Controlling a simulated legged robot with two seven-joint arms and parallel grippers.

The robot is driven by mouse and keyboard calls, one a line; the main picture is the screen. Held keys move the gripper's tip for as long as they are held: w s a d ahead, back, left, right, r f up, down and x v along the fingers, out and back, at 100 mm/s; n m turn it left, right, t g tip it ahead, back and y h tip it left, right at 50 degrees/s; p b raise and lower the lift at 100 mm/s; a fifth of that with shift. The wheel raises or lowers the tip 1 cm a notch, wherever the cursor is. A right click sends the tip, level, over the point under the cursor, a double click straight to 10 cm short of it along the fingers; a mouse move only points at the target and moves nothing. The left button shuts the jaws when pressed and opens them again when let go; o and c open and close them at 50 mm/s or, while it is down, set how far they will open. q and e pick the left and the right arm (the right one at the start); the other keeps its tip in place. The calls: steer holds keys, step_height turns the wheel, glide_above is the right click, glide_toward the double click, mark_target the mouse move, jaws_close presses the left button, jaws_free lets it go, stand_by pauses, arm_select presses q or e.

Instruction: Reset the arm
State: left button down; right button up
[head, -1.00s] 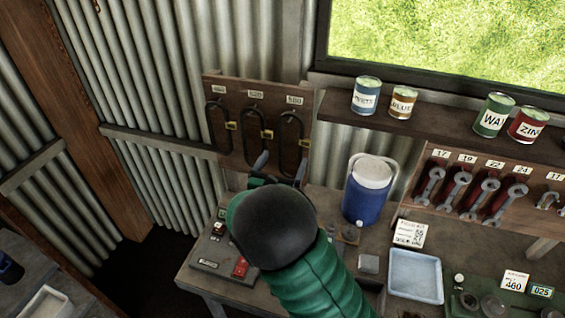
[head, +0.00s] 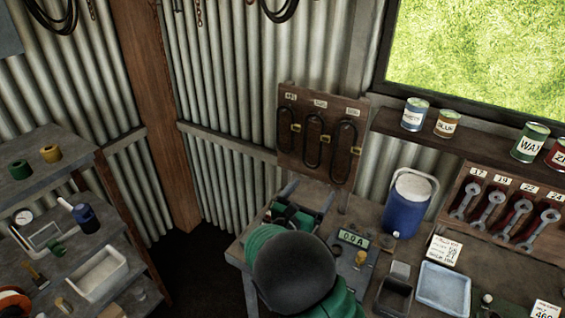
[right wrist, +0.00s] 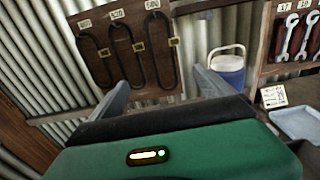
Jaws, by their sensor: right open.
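My right gripper (head: 308,196) is above the left end of the workbench, its green and black arm coming up from the bottom of the head view. Its two grey fingers are apart and nothing is between them. In the right wrist view the open fingers (right wrist: 165,92) point toward the wooden board (right wrist: 135,72) of hanging black loops, with a clear gap between them. The same board (head: 318,170) is on the wall beyond the gripper in the head view. My left gripper is not in view.
A blue cooler (head: 408,203), a small display (head: 353,238) and a pale blue tray (head: 443,287) are on the bench right of my arm. A wrench rack (head: 507,210) and a shelf of cans (head: 468,140) are farther right. Cluttered grey shelves (head: 55,200) stand left, beyond a floor gap.

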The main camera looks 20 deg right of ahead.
steer(key=s+d+f+m+g+y+b, duration=0.2)
steer(key=s+d+f+m+g, duration=0.1)
steer(key=s+f+m+g, duration=0.35)
steer(key=s+d+f+m+g+y+b, duration=0.25)
steer(key=s+f+m, duration=0.25)
steer(key=s+f, duration=0.4)
arm_select(q)
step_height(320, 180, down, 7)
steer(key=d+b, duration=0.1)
steer(key=b, duration=0.1)
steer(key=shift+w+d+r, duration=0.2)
arm_select(e)
steer(key=s+a+f+m+y, duration=0.2)
steer(key=s+a+m+y, duration=0.2)
steer(key=a+m, duration=0.3)
steer(key=s+a+f+m+y, duration=0.2)
steer(key=s+a+m+y, duration=0.3)
steer(key=s+a+m, duration=0.1)
steer(key=shift+a+f+m, duration=0.3)
steer(key=shift+a+m, duration=0.35)
steer(key=shift+a, duration=0.65)
steer(key=shift+d, duration=0.1)
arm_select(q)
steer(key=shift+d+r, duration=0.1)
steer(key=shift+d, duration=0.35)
arm_select(e)
steer(key=shift+d+f, duration=0.1)
steer(key=shift+d, duration=0.25)
